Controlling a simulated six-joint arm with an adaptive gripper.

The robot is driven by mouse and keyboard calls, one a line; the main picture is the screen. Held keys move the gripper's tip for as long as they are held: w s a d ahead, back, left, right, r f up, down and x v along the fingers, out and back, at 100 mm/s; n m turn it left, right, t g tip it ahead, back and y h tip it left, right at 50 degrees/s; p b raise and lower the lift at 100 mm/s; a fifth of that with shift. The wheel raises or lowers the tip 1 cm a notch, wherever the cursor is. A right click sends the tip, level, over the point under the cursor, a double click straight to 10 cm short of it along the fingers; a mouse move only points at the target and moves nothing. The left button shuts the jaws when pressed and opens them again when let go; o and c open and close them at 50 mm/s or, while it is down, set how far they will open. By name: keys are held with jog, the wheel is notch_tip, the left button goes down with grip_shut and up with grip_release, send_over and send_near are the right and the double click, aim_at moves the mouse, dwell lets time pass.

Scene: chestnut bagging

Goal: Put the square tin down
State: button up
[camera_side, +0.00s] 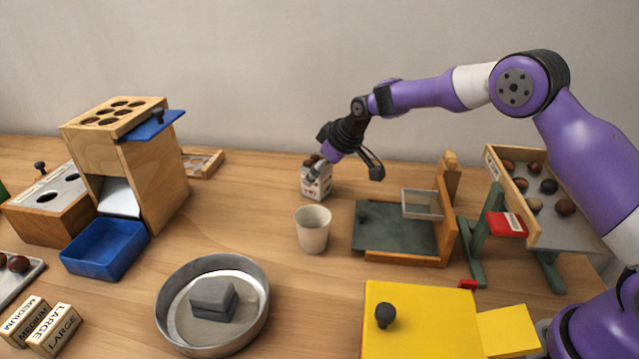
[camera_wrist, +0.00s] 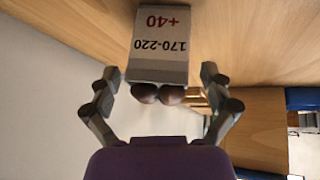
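The square tin (camera_side: 318,183) is white with red and black print and stands upright on the wooden table, as far as the side view shows. In the wrist view the tin (camera_wrist: 160,45) reads "170-220" and "+40", upside down, and two brown chestnuts (camera_wrist: 158,94) show at its mouth. My gripper (camera_side: 318,168) is at the tin's top. In the wrist view my gripper (camera_wrist: 162,80) has its fingers spread on either side of the tin, with a narrow gap at the left and a wider one at the right. The tin's underside is hidden.
A cream cup (camera_side: 313,230) stands just in front of the tin. A green board (camera_side: 385,238) with a wooden frame is at right, a round metal pan (camera_side: 255,325) at front left. A wooden dispenser (camera_side: 160,170) is farther left. Bare table lies left of the tin.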

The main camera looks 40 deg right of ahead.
jog(key=shift+r, duration=0.15)
jog(key=s+a+f+v, duration=0.1)
jog(key=s+a+v, duration=0.1)
jog(key=v, duration=1.4)
jog(key=s+d+m+h, duration=0.1)
jog(key=s+m, duration=0.3)
jog(key=s, duration=1.7)
jog(key=shift+s+d+m+g, duration=0.25)
jog(key=shift+s+m+g, duration=0.05)
jog(key=shift+s+g, duration=0.1)
